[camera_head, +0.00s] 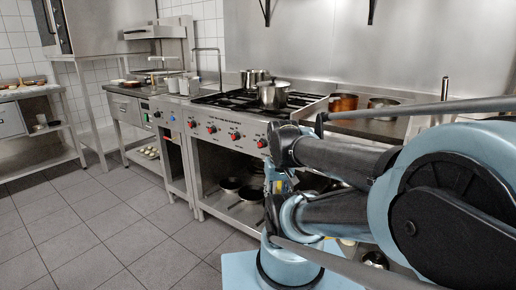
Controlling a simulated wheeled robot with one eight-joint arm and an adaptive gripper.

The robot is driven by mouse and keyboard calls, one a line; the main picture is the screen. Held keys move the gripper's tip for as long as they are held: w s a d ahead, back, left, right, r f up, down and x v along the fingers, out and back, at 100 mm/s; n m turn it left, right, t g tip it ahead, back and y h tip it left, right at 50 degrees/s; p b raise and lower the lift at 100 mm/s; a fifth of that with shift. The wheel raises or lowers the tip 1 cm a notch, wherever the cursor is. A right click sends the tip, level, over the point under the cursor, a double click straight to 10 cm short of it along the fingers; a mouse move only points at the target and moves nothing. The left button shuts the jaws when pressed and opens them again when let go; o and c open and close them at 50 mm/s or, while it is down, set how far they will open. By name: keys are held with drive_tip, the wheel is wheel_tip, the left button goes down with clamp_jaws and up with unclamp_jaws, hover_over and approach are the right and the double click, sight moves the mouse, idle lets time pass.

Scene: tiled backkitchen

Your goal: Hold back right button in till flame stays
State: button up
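The steel gas stove (228,146) stands in the middle of the camera_head view. Its sloping front panel carries a row of red-marked controls, among them one at the left end (193,124), one in the middle (235,136) and one toward the right (262,143). Small print above them is too small to read, so I cannot tell which is the back right button. The black burner grates (238,101) show no visible flame. My arm covers the panel's right end. I cannot make out my gripper; it is hidden or out of frame.
Two steel pots (273,95) (252,77) stand on the grates. A copper-coloured pot (343,103) is to their right. Dark pans (231,184) lie on the shelf below. A side counter (128,90) adjoins at the left. The tiled floor (105,232) at front left is clear.

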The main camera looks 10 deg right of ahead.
clamp_jaws()
idle(1.0)
